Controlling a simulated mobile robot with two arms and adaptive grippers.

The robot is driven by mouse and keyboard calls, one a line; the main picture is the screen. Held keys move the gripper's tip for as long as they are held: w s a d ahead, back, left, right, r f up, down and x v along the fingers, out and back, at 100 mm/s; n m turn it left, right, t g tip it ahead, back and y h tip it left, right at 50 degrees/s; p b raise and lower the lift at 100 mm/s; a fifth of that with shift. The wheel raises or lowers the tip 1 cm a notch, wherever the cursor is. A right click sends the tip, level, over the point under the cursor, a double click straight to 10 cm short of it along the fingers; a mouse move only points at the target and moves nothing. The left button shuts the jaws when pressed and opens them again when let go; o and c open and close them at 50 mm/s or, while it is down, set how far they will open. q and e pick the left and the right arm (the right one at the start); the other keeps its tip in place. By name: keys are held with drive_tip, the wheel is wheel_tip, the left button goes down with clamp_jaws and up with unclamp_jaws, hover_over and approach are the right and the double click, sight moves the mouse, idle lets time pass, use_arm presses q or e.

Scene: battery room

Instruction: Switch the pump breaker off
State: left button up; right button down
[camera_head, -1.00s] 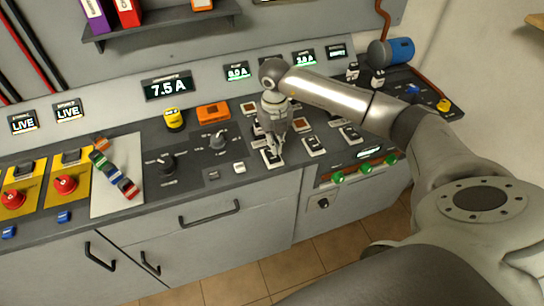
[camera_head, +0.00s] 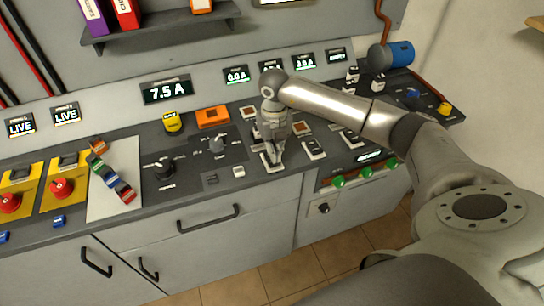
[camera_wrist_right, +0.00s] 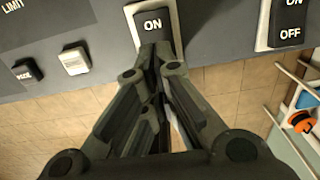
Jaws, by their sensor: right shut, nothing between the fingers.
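A white-framed rocker breaker (camera_head: 272,167) sits in the front row of the panel, partly hidden by my right gripper. In the wrist view the upper part of this breaker (camera_wrist_right: 151,22) shows the word ON; its lower part is hidden behind the fingers. My right gripper (camera_head: 272,163) points down at the breaker, shut and empty. In the wrist view the fingertips of my right gripper (camera_wrist_right: 158,48) are together over the breaker's lower half; I cannot tell whether they touch it. No label legibly marks it as the pump breaker. My left gripper is not in view.
Another breaker (camera_head: 314,149) stands to the right; in the wrist view this breaker (camera_wrist_right: 289,28) shows ON and OFF. A small white button (camera_head: 239,171) and a rotary knob (camera_head: 217,143) are to the left. Green knobs (camera_head: 338,181) line the lower right front edge.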

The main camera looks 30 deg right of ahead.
drive_tip(key=shift+s+f+b, duration=0.1)
drive_tip(key=shift+f+b, duration=0.95)
drive_tip(key=shift+f, duration=0.25)
idle(1.1)
drive_tip(key=shift+r, duration=0.1)
drive_tip(key=shift+r+p, duration=0.8)
drive_tip(key=shift+r, duration=0.1)
drive_tip(key=shift+r+p, duration=1.6)
drive_tip(key=shift+r, duration=0.95)
